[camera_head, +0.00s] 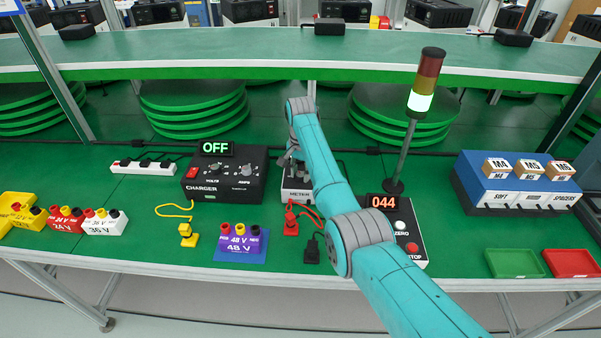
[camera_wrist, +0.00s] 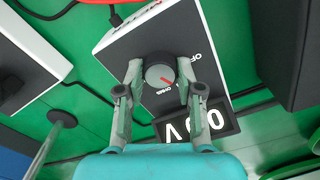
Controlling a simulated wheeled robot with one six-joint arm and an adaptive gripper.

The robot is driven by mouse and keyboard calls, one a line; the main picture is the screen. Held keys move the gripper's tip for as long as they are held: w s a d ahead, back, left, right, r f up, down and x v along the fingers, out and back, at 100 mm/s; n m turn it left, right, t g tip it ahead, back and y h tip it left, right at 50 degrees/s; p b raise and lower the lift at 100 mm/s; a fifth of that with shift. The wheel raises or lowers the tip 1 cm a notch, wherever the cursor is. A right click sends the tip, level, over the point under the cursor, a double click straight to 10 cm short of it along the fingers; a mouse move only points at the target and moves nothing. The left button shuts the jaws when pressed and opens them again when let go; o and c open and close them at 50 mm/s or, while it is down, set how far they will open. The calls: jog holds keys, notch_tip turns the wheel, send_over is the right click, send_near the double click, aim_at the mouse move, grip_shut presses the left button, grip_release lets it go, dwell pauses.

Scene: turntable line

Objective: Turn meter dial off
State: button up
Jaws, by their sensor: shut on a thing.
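The meter (camera_head: 298,196) is a white box on the green bench, partly hidden behind my arm in the head view. The mark points toward the lower right of the picture. A black display (camera_wrist: 195,121) beside it shows white characters, upside down and partly cut by my finger. My gripper (camera_wrist: 157,72) is shut on the dial, one finger on each side; it also shows in the head view (camera_head: 288,160).
The black charger (camera_head: 225,180) reading "OFF" stands left of the meter. A black-and-white box (camera_head: 412,228) with a "044" display and the light tower (camera_head: 427,80) stand right. Red leads (camera_head: 303,212) lie in front of the meter.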

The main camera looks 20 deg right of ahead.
aim_at(301, 174)
jog(key=n, duration=0.4)
jog(key=shift+n, duration=0.3)
jog(key=n, duration=0.5)
jog(key=shift+n, duration=0.3)
dwell(0.4)
jog(key=o, duration=1.2)
jog(key=shift+c, duration=0.2)
jog(key=shift+r, duration=0.1)
notch_tip(301, 174, up, 12)
